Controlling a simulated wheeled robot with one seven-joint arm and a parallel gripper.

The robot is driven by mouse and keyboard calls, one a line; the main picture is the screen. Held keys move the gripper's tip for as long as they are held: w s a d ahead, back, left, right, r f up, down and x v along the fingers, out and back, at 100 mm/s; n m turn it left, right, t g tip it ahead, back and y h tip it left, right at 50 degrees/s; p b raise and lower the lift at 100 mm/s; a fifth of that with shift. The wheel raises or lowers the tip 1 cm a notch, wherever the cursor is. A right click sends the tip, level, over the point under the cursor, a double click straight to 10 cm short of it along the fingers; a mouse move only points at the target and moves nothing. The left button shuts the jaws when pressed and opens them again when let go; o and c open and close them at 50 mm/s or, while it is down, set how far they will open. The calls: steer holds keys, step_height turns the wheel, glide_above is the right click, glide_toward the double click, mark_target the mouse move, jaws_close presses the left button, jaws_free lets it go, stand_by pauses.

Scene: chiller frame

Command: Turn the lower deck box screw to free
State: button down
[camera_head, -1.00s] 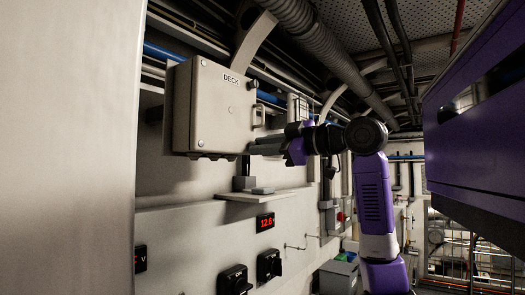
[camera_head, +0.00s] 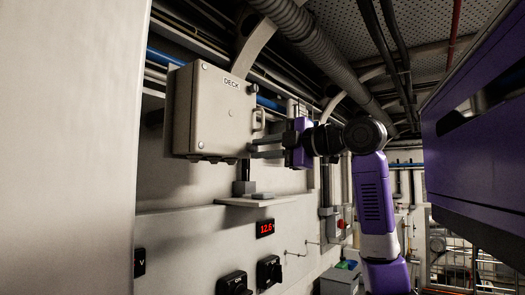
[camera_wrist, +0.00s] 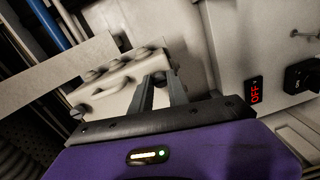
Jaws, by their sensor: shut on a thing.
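The beige deck box (camera_head: 207,110), marked DECK, is on the wall with its door closed. A dark upper screw (camera_head: 252,89) is at its right edge, above the latch handle (camera_head: 258,120). My gripper (camera_head: 252,148) reaches in from the right to the box's lower right edge, its two fingers one above the other. In the wrist view its fingers (camera_wrist: 160,82) are shut around the lower screw (camera_wrist: 158,77), which is mostly hidden between the tips. The box (camera_wrist: 122,78) and a dark screw (camera_wrist: 77,112) at its other end also show there.
A small shelf (camera_head: 255,200) juts from the wall below the box. A red display (camera_head: 265,228) and black switches (camera_head: 268,270) are lower down. Pipes and a corrugated duct (camera_head: 300,35) run above. A purple structure (camera_head: 475,140) stands close at the right.

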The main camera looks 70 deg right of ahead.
stand_by(0.5)
steer(key=c, duration=1.3)
jaws_free()
steer(key=b+v, duration=0.2)
steer(key=v, duration=0.5)
steer(key=shift+s+a, duration=0.1)
steer(key=shift+s, duration=0.3)
steer(key=shift+f, duration=0.1)
